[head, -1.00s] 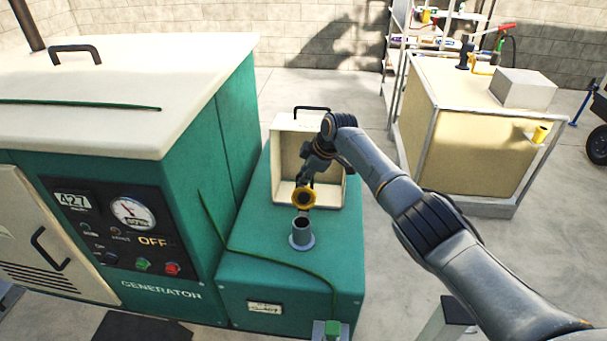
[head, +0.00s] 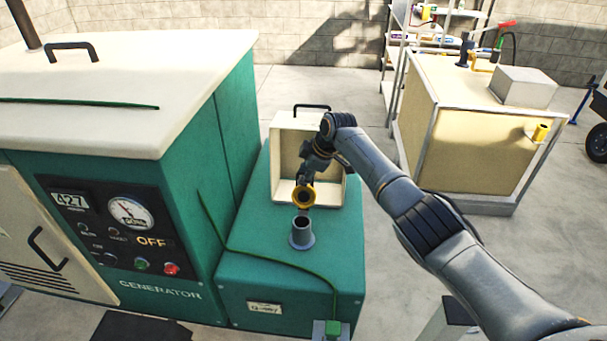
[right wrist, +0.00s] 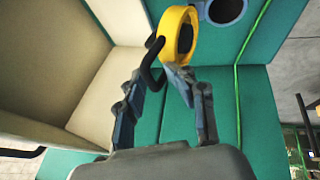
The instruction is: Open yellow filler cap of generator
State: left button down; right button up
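The yellow filler cap (head: 303,207) is off the filler neck (head: 301,231) of the green generator tank (head: 262,285). In the right wrist view the cap (right wrist: 192,42) shows as a yellow ring with a dark inside and a black loop handle (right wrist: 149,68). The neck (right wrist: 226,10) is beside it at the top. My right gripper (right wrist: 160,76) has its fingertips closed in on the black loop, with the cap just beyond them. My left gripper is out of view.
A cream open box or cover (head: 285,160) with a black handle stands behind the neck. The generator housing (head: 165,225) rises at the left. A green hose or cable (head: 275,259) crosses the tank top. A cream tank (head: 465,140) stands at the right.

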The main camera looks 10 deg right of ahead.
jog(key=shift+d+f, duration=0.2)
jog(key=shift+d, duration=0.05)
jog(key=shift+d+r, duration=0.15)
jog(key=shift+r, duration=0.3)
jog(key=v, duration=1.1)
jog(key=shift+s+a+r, duration=0.2)
jog(key=shift+s+a, duration=0.05)
jog(key=shift+f, duration=0.1)
